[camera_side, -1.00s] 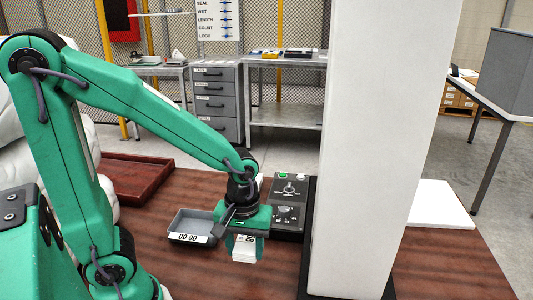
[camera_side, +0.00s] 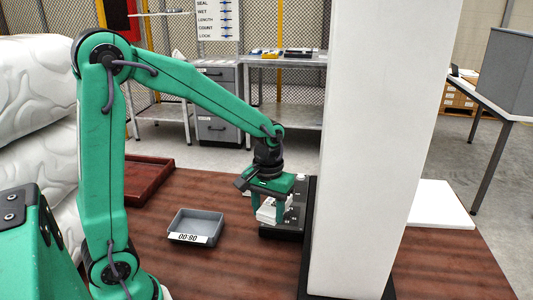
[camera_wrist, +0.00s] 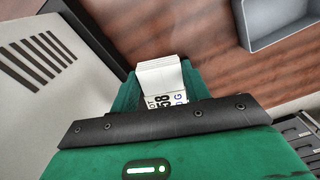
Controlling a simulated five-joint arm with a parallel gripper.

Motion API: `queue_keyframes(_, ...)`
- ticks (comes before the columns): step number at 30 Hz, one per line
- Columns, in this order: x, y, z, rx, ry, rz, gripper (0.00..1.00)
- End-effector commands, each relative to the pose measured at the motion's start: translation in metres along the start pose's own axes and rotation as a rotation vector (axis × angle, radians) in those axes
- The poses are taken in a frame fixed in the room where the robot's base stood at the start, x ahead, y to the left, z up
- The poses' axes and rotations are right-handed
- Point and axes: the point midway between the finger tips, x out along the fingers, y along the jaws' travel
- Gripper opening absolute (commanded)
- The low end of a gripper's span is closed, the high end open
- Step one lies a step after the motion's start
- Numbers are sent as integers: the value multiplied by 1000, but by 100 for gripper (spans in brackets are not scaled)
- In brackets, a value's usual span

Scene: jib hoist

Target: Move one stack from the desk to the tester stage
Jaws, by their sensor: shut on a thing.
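My gripper (camera_side: 270,212) is shut on a white stack (camera_side: 266,213). In the wrist view the stack (camera_wrist: 160,70) sits between the green fingers, with layered white edges and a black printed label. In the side view the gripper is over the front part of the black tester (camera_side: 283,236), at the foot of the white column. The arm and gripper hide most of the tester, including its stage. I cannot tell whether the stack touches the tester or hangs above it.
A grey tray (camera_side: 180,226) with a number label stands on the brown desk (camera_side: 235,265), left of the gripper. A dark red tray (camera_side: 150,183) lies farther left. The tall white column (camera_side: 375,150) stands close on the right. The desk front is clear.

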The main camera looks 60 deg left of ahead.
Motion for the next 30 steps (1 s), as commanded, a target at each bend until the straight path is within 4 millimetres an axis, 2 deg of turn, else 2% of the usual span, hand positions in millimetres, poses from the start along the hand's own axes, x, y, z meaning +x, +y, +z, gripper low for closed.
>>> queue_keyframes(1,0,-4,-14,24,0,0,20)
queue_keyframes(6,-2,-20,-58,135,0,0,20)
queue_keyframes(12,-1,-46,-106,266,0,0,20)
queue_keyframes(18,2,-76,-146,385,0,0,20)
queue_keyframes(24,4,-96,-168,461,1,0,20)
queue_keyframes(30,5,-103,-174,486,0,0,20)
